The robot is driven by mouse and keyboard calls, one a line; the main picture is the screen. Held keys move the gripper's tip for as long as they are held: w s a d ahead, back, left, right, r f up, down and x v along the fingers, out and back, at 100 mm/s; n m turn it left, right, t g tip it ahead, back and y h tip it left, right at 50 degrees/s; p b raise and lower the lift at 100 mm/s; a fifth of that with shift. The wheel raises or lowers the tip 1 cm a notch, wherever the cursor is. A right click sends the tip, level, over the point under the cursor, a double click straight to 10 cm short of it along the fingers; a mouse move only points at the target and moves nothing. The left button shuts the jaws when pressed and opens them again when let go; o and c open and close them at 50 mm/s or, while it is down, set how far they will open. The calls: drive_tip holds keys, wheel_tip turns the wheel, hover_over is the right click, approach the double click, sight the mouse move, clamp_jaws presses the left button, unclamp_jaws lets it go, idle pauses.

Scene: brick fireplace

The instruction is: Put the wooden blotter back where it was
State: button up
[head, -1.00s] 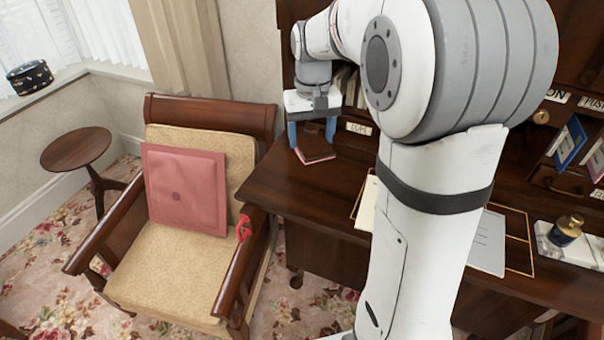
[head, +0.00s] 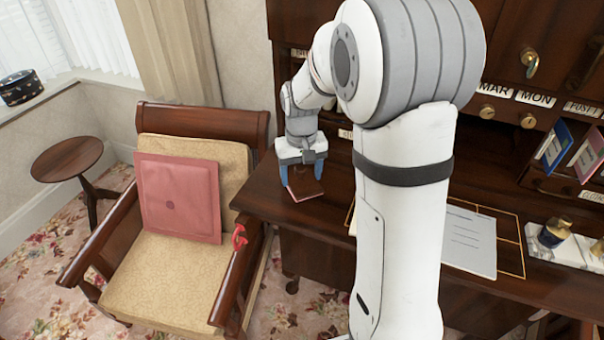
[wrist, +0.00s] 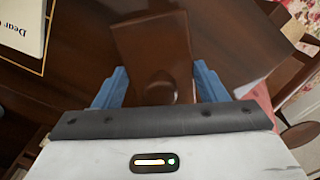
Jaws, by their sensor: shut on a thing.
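The wooden blotter (head: 308,186) is a flat dark-brown piece with a pinkish edge, over the left end of the desk. In the wrist view the blotter (wrist: 150,45) runs forward between the blue fingertips, with a rounded knob partly showing between them. My gripper (head: 304,180) points down and is shut on the blotter; it fills the lower middle of the wrist view (wrist: 158,88). I cannot tell whether the blotter touches the desk top or hangs just above it.
The dark wooden desk (head: 262,200) holds a white paper sheet (head: 470,240) and ink bottles (head: 554,233) to the right. An armchair (head: 165,265) with a pink cushion (head: 180,197) stands left of the desk. Desk top around the blotter is bare. A small round table (head: 66,159) stands far left.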

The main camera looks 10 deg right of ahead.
drive_tip(key=shift+f, duration=0.5)
drive_tip(key=shift+f, duration=0.1)
drive_tip(key=o, duration=1.1)
